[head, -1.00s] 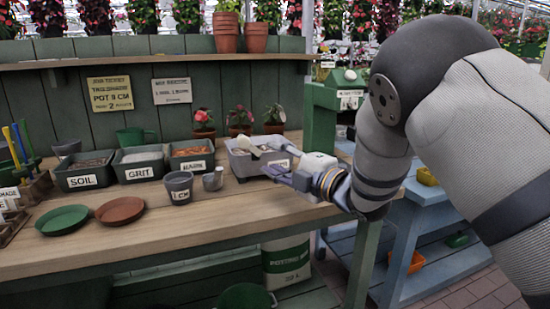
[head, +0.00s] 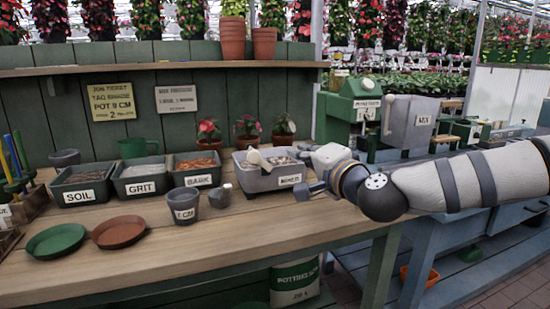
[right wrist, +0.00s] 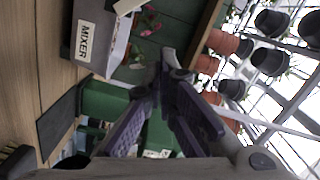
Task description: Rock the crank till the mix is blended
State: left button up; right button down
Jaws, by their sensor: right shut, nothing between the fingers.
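The mixer is a grey tub (head: 262,183) labelled MIXER on the wooden bench, with a pale mix inside. A cream lever-like piece (head: 258,159) leans over its top; I cannot tell whether it is the crank. The right wrist view shows the fingers (right wrist: 170,68) shut and empty, apart from the mixer (right wrist: 90,38), which lies at upper left there. The cream piece (right wrist: 127,6) is partly cut off at the top. My left gripper is not in view.
Bins of soil (head: 82,196), grit (head: 140,188) and bark (head: 197,179) stand left of the mixer. A grey pot (head: 184,212) and a small scoop (head: 220,195) stand in front. Potted flowers (head: 247,128) are behind.

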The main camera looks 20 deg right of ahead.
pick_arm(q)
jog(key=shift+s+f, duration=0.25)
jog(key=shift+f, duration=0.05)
pick_arm(e)
jog(key=w+a+f, duration=0.1)
jog(key=w+a, duration=0.3)
jog(key=shift+w+f, duration=0.15)
jog(key=shift+w, duration=0.15)
jog(key=shift+a, duration=0.15)
